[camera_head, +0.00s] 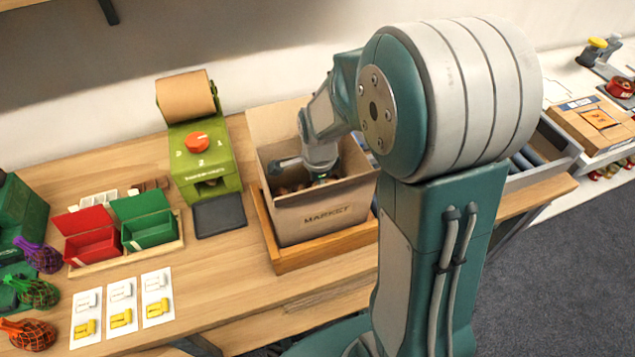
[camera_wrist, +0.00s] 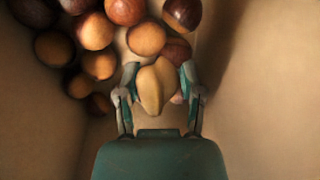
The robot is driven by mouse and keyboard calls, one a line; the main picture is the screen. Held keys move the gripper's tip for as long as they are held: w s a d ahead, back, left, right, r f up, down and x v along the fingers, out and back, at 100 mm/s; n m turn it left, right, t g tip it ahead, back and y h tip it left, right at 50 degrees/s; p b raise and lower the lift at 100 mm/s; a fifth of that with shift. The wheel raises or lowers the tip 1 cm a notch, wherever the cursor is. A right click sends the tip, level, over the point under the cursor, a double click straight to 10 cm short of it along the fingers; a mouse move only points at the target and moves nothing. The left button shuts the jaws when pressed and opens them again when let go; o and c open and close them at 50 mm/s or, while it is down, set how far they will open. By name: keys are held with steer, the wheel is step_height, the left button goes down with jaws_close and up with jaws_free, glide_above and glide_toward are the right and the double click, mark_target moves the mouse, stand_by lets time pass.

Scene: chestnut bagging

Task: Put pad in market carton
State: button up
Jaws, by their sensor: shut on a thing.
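The market carton (camera_head: 302,222), a brown box marked MARKET, stands with its flaps up in a wooden tray on the table. My gripper reaches down inside it; the wrist view shows my gripper (camera_wrist: 159,78) low between the carton walls (camera_wrist: 250,95). Its two fingers are shut on the pad (camera_wrist: 156,88), a tan, lumpy, rounded piece. Several brown chestnuts (camera_wrist: 95,31) lie in the carton just beyond and to the left of the pad. The head view does not clearly show the pad or the fingertips.
A green dispenser (camera_head: 202,165) with a paper roll and a dark plate (camera_head: 219,215) stand left of the carton. Red (camera_head: 91,243) and green (camera_head: 149,229) open boxes, cards (camera_head: 122,304) and netted bags (camera_head: 37,292) lie farther left. The front middle tabletop is clear.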

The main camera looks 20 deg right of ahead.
steer(key=o, duration=0.5)
steer(key=shift+c, duration=0.2)
steer(key=r, duration=0.8)
steer(key=s+r, duration=0.1)
steer(key=r, duration=0.3)
steer(key=shift+r, duration=0.1)
